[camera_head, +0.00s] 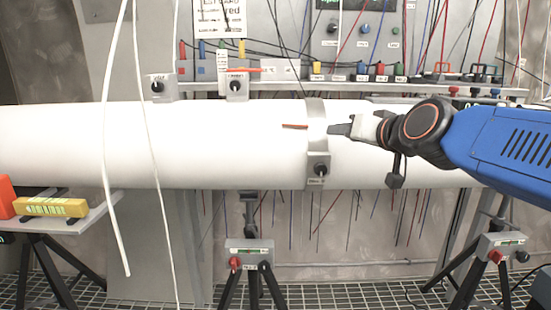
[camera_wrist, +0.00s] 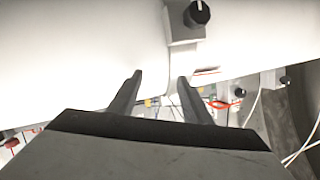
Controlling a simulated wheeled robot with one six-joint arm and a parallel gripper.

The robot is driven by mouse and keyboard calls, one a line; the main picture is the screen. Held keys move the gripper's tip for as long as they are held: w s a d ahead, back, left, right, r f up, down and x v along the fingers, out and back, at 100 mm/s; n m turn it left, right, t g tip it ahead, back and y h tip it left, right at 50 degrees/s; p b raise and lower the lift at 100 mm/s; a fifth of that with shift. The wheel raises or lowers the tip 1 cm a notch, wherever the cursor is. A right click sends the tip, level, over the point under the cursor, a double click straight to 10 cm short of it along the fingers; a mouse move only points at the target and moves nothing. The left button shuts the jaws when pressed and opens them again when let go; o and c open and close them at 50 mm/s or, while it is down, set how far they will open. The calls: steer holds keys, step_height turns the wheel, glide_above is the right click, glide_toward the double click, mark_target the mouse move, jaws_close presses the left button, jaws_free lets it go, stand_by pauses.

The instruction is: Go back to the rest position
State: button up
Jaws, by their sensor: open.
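My gripper (camera_head: 340,129) is at the end of my blue arm, which reaches in from the right in the head view. It points left, in front of the large white pipe (camera_head: 80,140), close to the metal clamp band (camera_head: 315,115) around it. In the wrist view the two dark fingers of my gripper (camera_wrist: 160,84) stand apart with nothing held between them. The white pipe (camera_wrist: 70,50) fills the upper part of that view. I cannot tell whether the fingertips touch the pipe or the band.
A clamp box with a black knob (camera_head: 318,168) sits on the band. Two knob boxes (camera_head: 157,88) stand on top of the pipe. Cables hang at the left. Tripods (camera_head: 250,258) stand below. A shelf holds a yellow spirit level (camera_head: 50,207). A wired panel (camera_head: 360,40) stands behind.

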steer(key=s+d+f+g+h, duration=0.1)
steer(key=s+d+f+g, duration=0.2)
steer(key=s+f, duration=0.5)
steer(key=s+d+f+g+h, duration=0.2)
steer(key=s+d+f, duration=0.3)
steer(key=s+f, duration=0.4)
steer(key=s+d+f+g+h, duration=0.1)
steer(key=s+d+f+g, duration=0.2)
steer(key=s+f, duration=0.6)
step_height(320, 180, down, 4)
steer(key=shift+s+d+f+g, duration=0.15)
steer(key=shift+d+f+g, duration=0.2)
steer(key=shift+g, duration=0.55)
steer(key=shift+r, duration=0.15)
steer(key=c, duration=0.4)
steer(key=shift+o, duration=0.2)
steer(key=shift+d, duration=0.2)
